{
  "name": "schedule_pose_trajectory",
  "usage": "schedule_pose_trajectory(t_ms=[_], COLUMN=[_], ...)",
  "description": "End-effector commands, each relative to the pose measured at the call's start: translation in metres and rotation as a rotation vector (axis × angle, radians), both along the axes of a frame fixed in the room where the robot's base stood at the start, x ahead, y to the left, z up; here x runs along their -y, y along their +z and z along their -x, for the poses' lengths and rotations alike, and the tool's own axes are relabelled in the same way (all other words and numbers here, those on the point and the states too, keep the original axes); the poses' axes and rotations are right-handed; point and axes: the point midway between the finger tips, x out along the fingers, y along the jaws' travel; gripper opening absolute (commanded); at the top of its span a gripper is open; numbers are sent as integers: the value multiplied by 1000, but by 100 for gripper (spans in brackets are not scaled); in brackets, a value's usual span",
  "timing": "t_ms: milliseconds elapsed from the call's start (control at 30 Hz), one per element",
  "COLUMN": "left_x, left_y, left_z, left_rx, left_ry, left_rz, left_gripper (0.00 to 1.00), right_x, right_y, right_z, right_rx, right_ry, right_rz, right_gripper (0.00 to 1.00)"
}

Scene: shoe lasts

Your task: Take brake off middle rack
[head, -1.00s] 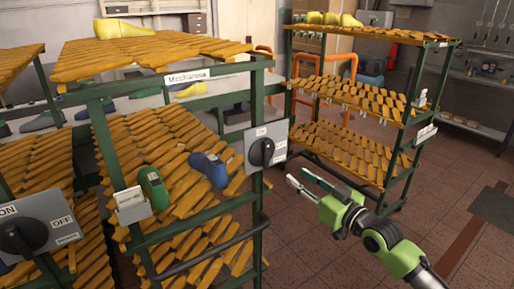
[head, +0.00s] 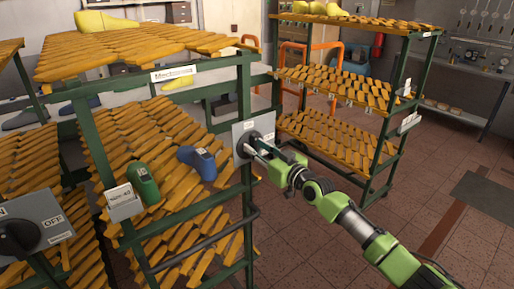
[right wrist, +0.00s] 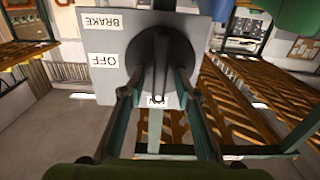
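The middle rack is a green-framed rack with slatted yellow wooden shelves (head: 120,50). Its brake is a grey plate (head: 241,130) with a black rotary knob, on the right front post. In the right wrist view the plate (right wrist: 104,85) appears upside down, with BRAKE and OFF labels and a partly covered label at the bottom. The knob (right wrist: 150,50) has its bar upright in that view, in line with the bottom label. My right gripper (head: 252,143) is at the knob. Its fingers (right wrist: 158,88) are apart, one either side of the bar; contact is unclear. My left gripper is out of view.
A green shoe last (head: 144,184) and a blue one (head: 198,161) lie on the middle rack. Another brake plate (head: 38,225) is at the lower left. A further rack (head: 345,88) stands right of my gripper. Tiled floor (head: 310,245) is open at the front.

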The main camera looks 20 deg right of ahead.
Motion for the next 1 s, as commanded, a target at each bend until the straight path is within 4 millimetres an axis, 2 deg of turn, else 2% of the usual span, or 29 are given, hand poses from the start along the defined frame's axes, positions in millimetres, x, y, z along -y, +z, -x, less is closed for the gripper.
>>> schedule_pose_trajectory(t_ms=[300,333,433,767,1000], left_x=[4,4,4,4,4], left_y=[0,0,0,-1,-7], left_z=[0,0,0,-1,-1], left_rx=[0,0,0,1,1], left_ry=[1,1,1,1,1], left_rz=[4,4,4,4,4], left_gripper=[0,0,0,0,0], right_x=[-1,-1,-1,-1,1], right_y=[0,0,0,0,-1], right_z=[-3,-3,-2,-2,-3], right_rx=[1,1,1,-5,-37], right_ry=[-1,0,-1,-1,-1], right_rz=[0,0,0,-14,-107], right_gripper=[30,25,0,0,0])
